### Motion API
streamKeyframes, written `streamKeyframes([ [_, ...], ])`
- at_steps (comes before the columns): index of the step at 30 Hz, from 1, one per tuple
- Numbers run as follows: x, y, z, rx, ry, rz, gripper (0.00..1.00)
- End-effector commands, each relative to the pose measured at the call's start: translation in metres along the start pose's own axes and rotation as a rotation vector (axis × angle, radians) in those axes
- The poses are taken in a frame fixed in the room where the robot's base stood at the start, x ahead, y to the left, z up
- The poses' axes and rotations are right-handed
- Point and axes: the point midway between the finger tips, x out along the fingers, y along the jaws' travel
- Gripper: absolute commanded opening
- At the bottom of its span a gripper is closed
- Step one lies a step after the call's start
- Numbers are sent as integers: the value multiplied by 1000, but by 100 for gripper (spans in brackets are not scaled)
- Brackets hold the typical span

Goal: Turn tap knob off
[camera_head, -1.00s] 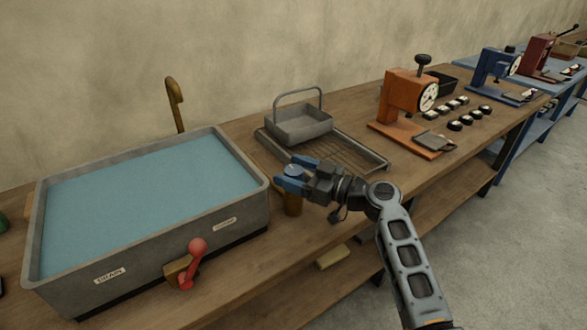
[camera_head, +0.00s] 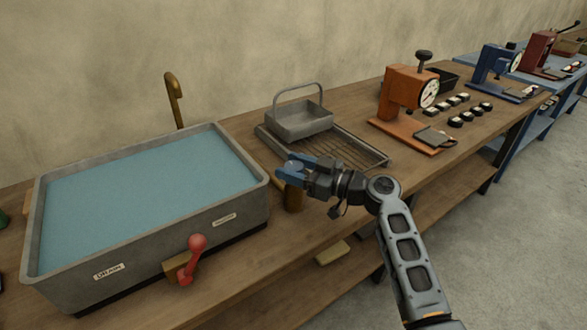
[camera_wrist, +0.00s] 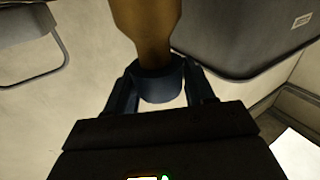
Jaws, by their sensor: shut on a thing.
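The tap knob (camera_wrist: 160,90) is a round blue cap on top of a brown, brass-like post (camera_wrist: 147,30) in the wrist view. The post (camera_head: 293,199) also stands at the right side of the sink in the head view. My gripper (camera_head: 291,171) reaches in from the right, its fingers on either side of the knob and shut on it; it also shows in the wrist view (camera_wrist: 160,92). The fingers hide part of the knob. A curved brass spout (camera_head: 174,95) rises behind the sink. No water stream shows at its mouth.
The grey sink (camera_head: 240,205) is filled with blue water. A red-balled lever (camera_head: 197,243) sticks out of its front beside a drain label. A grey basket (camera_head: 299,119) and rack (camera_head: 352,148) lie behind my gripper. An orange press (camera_head: 405,95) stands farther right.

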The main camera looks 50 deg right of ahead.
Motion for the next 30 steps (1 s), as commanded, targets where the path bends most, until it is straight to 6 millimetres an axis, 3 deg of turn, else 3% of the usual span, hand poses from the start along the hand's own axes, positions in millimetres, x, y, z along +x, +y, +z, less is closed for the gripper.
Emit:
streamKeyframes([
  [9, 1, 0, 2, -3, 9, -106, 23],
  [20, 0, 0, -1, -2, 7, -119, 23],
  [21, 0, 0, -1, -2, 7, -119, 55],
  [27, 0, 0, 0, -2, 7, -118, 74],
  [30, 0, 0, 0, -1, 7, -118, 74],
])
